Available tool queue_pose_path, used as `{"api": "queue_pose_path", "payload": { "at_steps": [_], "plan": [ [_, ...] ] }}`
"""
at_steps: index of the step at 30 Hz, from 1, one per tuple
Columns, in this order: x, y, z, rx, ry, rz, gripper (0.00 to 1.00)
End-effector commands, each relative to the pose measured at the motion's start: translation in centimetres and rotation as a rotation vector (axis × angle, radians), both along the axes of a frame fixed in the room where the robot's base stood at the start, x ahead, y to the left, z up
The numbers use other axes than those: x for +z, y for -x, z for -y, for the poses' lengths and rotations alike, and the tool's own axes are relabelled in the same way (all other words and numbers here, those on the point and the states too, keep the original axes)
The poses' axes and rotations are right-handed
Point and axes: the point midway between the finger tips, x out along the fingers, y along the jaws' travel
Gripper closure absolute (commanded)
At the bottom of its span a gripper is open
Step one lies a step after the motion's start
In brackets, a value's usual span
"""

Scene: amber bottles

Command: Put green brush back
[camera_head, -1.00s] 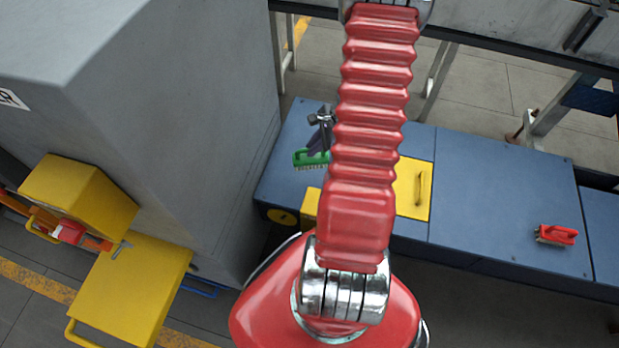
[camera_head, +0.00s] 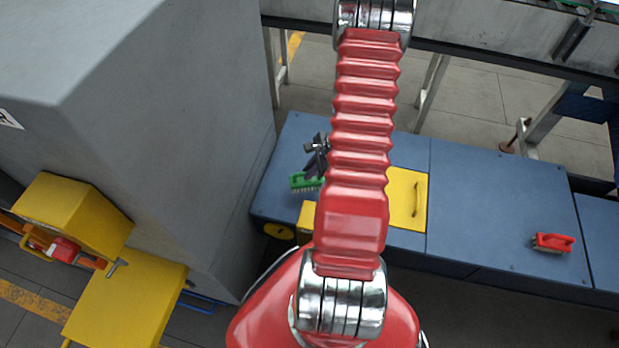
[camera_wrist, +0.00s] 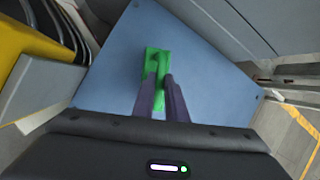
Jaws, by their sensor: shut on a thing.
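The green brush (camera_head: 304,182) shows at the left part of the blue bench top (camera_head: 480,190), just left of my red arm in the head view. My gripper (camera_head: 318,168) is shut on it. In the wrist view the two dark fingers (camera_wrist: 162,85) close on the handle of the green brush (camera_wrist: 153,58), with the blue surface (camera_wrist: 110,75) behind it. The bristles point down in the head view. I cannot tell whether they touch the bench. My arm hides part of the bench and of the brush's right side.
A red brush (camera_head: 553,242) lies on the right part of the bench. A yellow panel with a handle (camera_head: 407,200) is set in the bench right of my arm. A tall grey cabinet (camera_head: 190,130) stands close on the left, with a yellow box (camera_head: 75,215) by it.

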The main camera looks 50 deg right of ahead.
Motion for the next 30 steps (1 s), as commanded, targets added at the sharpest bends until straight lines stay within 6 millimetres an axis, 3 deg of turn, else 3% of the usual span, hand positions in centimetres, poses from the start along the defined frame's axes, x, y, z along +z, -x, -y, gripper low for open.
{"api": "queue_pose_path", "payload": {
  "at_steps": [5, 15, 27, 28, 30],
  "plan": [
    [-0.6, 0.0, 0.0, -0.002, -0.002, 0.000, 1.00],
    [-4.0, 0.1, 0.0, -0.002, 0.000, -0.001, 1.00],
    [-4.3, 0.1, 0.1, -0.003, 0.000, -0.001, 1.00],
    [-4.3, 0.1, 0.1, -0.003, 0.000, -0.001, 0.87],
    [-4.3, 0.1, 0.1, -0.003, 0.000, 0.000, 0.82]
  ]
}}
